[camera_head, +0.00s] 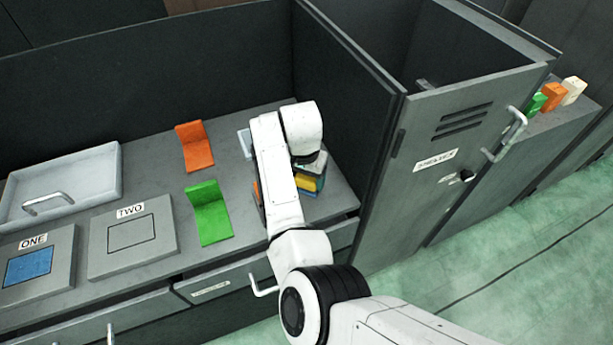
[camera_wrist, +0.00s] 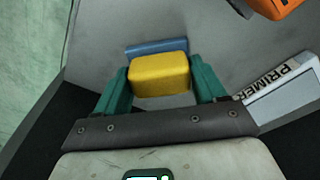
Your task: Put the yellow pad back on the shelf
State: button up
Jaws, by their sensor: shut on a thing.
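The yellow pad (camera_wrist: 160,75) is a rounded block between the two teal fingers of my gripper (camera_wrist: 160,70), which is shut on it in the wrist view. In the head view the yellow pad (camera_head: 306,183) shows as a small patch below my wrist, low over the right end of the grey worktop. A blue flat thing (camera_wrist: 155,47) lies just beyond the pad in the wrist view; I cannot tell whether they touch. I cannot tell for certain which surface is the shelf. Blocks in green (camera_head: 536,104), orange (camera_head: 552,95) and white (camera_head: 573,90) stand on a far-right ledge.
A grey locker (camera_head: 455,125) with a handle stands right of the worktop (camera_head: 150,165). Orange (camera_head: 195,147) and green (camera_head: 208,214) L-shaped pieces stand left of my arm. Plates marked ONE (camera_head: 62,245) and TWO (camera_head: 160,255) and a white tray (camera_head: 110,180) lie farther left. A PRIMER-labelled item (camera_wrist: 285,98) is near my gripper.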

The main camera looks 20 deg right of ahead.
aim_at(305, 181)
jog(key=shift+f, duration=0.1)
jog(key=o, duration=1)
jog(key=r, duration=0.8)
jog(key=s+a+r, duration=0.1)
jog(key=r, duration=0.3)
jog(key=shift+r, duration=0.1)
